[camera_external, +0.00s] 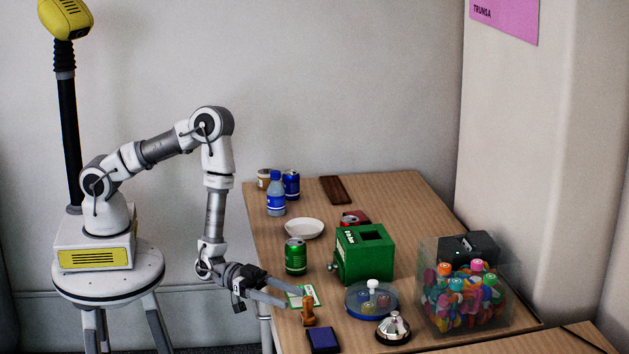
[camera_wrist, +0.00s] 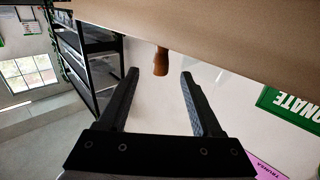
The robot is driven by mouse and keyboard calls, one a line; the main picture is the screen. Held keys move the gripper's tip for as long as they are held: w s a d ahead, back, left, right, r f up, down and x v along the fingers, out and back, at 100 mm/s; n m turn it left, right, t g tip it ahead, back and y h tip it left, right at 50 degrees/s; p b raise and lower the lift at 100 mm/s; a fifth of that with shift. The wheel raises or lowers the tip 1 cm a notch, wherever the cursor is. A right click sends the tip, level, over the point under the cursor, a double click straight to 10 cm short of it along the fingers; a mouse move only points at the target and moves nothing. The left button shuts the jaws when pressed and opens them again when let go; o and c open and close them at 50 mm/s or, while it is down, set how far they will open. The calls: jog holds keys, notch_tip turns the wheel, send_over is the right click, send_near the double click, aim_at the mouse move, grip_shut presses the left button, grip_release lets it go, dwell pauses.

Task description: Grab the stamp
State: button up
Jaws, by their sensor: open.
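The stamp (camera_external: 308,311) is a small orange-brown wooden piece standing upright near the table's front left edge. In the wrist view the stamp (camera_wrist: 161,58) appears upside down, hanging from the tabletop at the top of the picture. It lines up with the gap between my fingertips and looks to be just beyond them. My gripper (camera_external: 289,294) is open and empty, reaching sideways over the table's left edge with its fingers pointing toward the stamp. No contact with the stamp shows.
A dark blue pad (camera_external: 323,340) lies right in front of the stamp. A green and white card (camera_external: 303,296) lies behind it. A round blue-based tray (camera_external: 371,299), a bell (camera_external: 393,328), a green donation box (camera_external: 364,254) and a green can (camera_external: 295,256) stand nearby.

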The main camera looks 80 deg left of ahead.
aim_at(308, 311)
jog(key=shift+b+x, duration=0.4)
jog(key=shift+x, duration=2.75)
jog(key=shift+a, duration=0.1)
grip_shut()
